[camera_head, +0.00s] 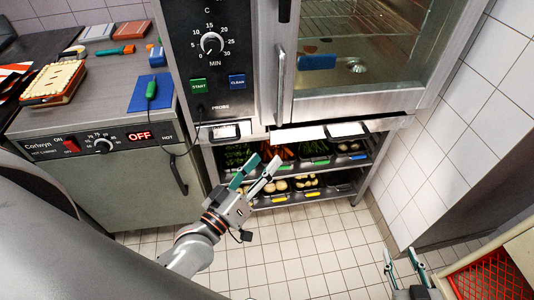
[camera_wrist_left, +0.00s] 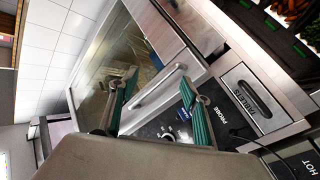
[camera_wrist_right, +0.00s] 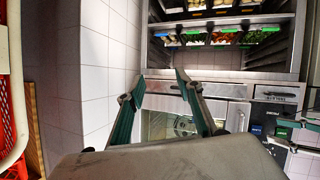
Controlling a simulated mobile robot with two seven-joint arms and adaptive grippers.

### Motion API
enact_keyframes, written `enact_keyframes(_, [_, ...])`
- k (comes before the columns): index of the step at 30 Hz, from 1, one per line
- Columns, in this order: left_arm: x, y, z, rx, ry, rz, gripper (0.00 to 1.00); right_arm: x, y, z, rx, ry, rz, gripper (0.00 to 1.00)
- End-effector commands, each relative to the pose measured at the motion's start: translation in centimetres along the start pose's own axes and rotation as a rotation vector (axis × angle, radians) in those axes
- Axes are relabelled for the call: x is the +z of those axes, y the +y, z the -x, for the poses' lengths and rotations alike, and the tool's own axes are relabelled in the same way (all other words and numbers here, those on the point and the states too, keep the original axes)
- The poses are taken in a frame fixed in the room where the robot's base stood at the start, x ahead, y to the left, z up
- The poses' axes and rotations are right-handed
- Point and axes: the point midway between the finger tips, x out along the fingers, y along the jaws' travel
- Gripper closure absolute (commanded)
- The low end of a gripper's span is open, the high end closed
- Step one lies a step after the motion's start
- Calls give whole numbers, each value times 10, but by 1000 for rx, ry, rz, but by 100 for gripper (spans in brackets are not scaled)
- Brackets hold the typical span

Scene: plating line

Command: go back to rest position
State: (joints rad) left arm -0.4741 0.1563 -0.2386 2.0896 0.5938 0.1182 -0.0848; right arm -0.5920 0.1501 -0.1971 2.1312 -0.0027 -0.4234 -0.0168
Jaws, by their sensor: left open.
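My left gripper (camera_head: 257,173) is in front of the shelves under the oven in the head view. Its fingers are apart, with nothing between them, and its green pads also show in the left wrist view (camera_wrist_left: 158,95). My right gripper (camera_head: 403,262) is at the lower right of the head view, beside a red crate. Its two fingers stand apart and empty in the right wrist view (camera_wrist_right: 160,88). The tips of both grippers are clear of the oven and the shelf pans, as far as I can see.
The steel oven (camera_head: 350,101) has its door shut. Pans of vegetables fill the shelves (camera_head: 300,163) below it. A hot cabinet (camera_head: 115,185) stands at left with a probe (camera_head: 151,90) on top. A red crate (camera_head: 490,277) is at lower right. The tiled floor between is clear.

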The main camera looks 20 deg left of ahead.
Motion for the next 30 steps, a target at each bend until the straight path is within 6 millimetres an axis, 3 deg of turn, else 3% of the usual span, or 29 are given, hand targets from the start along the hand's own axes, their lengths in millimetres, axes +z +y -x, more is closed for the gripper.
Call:
enact_keyframes(5, [0, 0, 0, 0, 0, 0, 52, 0, 0, 0, 0, 0, 0, 65])
enact_keyframes(8, [9, -2, 3, -5, -26, -25, 52, 5, -2, 0, -3, -8, -4, 65])
enact_keyframes(11, [41, -12, 16, -20, -118, -118, 52, 21, -9, 1, -15, -33, -17, 65])
enact_keyframes(14, [88, -30, 40, -45, -266, -258, 52, 44, -20, 2, -31, -69, -38, 65])
enact_keyframes(18, [146, -62, 83, -84, -474, -455, 52, 75, -34, 6, -51, -117, -68, 65])
enact_keyframes(21, [174, -83, 111, -106, -590, -562, 52, 92, -42, 9, -62, -144, -83, 65])
enact_keyframes(25, [191, -99, 134, -125, -677, -641, 52, 104, -48, 11, -69, -161, -95, 65])
enact_keyframes(30, [195, -104, 140, -130, -700, -664, 52, 107, -49, 12, -71, -166, -98, 65])
